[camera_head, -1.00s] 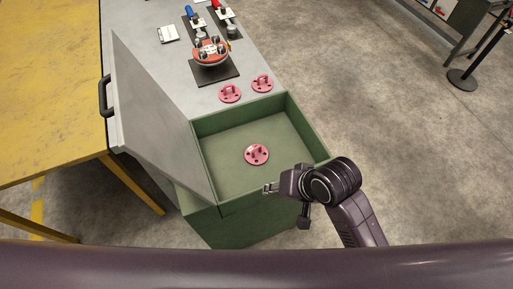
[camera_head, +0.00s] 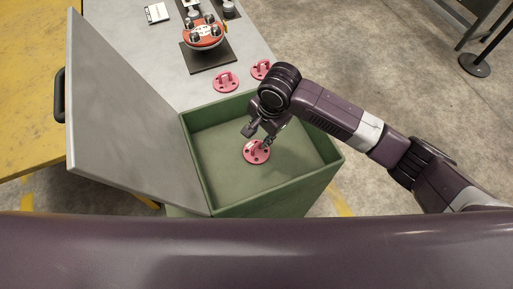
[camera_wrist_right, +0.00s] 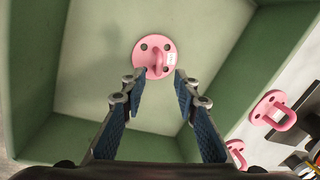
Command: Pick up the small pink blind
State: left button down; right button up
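A small pink blind (camera_head: 257,152), a round flange with bolt holes and a raised handle loop, lies on the floor of the green box. Two more pink blinds (camera_head: 225,82) (camera_head: 261,70) lie on the grey bench top behind the box. My left gripper is not in view.
The green box (camera_head: 330,168) has raised walls around the blind. A grey lid (camera_head: 125,115) stands open on its left side. A red flanged part (camera_head: 203,35) sits on a black mat (camera_head: 208,58) on the bench. A yellow table (camera_head: 30,120) is at left.

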aim_at(257, 144)
jog(key=f, duration=0.2)
jog(key=f+p, duration=0.1)
jog(key=a+f, duration=0.1)
jog(key=f, duration=0.1)
jog(key=shift+w+f, duration=0.25)
jog(key=shift+f, duration=0.1)
grip_shut()
